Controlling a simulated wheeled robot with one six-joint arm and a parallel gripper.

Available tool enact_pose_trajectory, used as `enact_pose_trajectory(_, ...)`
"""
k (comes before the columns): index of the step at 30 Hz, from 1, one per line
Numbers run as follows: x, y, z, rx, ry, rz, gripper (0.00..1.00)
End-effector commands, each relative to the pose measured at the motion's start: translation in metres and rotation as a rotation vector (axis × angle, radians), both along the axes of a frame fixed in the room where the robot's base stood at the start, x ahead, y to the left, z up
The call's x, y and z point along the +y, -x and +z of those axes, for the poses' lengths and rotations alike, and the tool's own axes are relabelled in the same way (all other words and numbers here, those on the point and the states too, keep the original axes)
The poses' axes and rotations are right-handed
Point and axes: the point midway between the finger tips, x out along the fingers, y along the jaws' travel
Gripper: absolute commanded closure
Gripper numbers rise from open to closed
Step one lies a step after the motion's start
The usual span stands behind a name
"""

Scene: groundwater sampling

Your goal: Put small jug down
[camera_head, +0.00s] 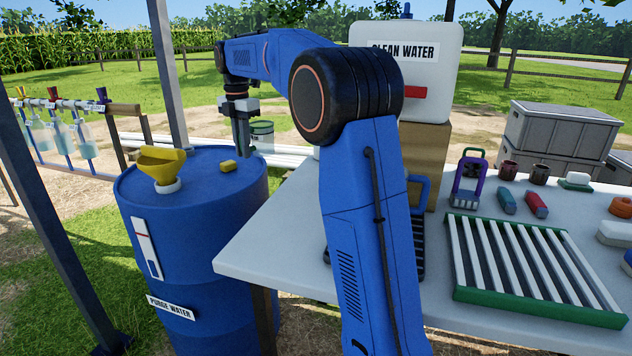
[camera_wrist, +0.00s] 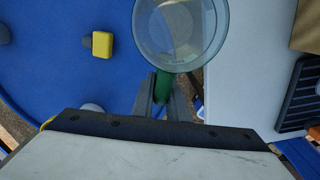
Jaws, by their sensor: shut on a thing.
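The small jug (camera_head: 262,134) is clear, with a green band near its top in the head view. In the wrist view the jug (camera_wrist: 181,30) shows from above as a round see-through cup with a green handle (camera_wrist: 162,86). My gripper (camera_wrist: 161,95) is shut on that handle. In the head view my gripper (camera_head: 242,140) holds the jug up, apart from any surface, near the right rim of the blue drum (camera_head: 195,240). The wrist view places it over the drum's edge and the gap beside the white table (camera_head: 285,215). I cannot tell whether it holds liquid.
A yellow funnel (camera_head: 161,165) and a yellow block (camera_head: 228,167) are on the drum top. My arm hides part of the table. The table's left corner is bare.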

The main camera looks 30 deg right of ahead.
Motion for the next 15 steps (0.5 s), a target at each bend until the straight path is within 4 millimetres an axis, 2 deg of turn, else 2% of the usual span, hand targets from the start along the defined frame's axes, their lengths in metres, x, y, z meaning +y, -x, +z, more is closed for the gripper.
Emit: enact_pose_trajectory(15, -0.068, 0.088, 0.001, -0.001, 0.0, -0.004, 1.0)
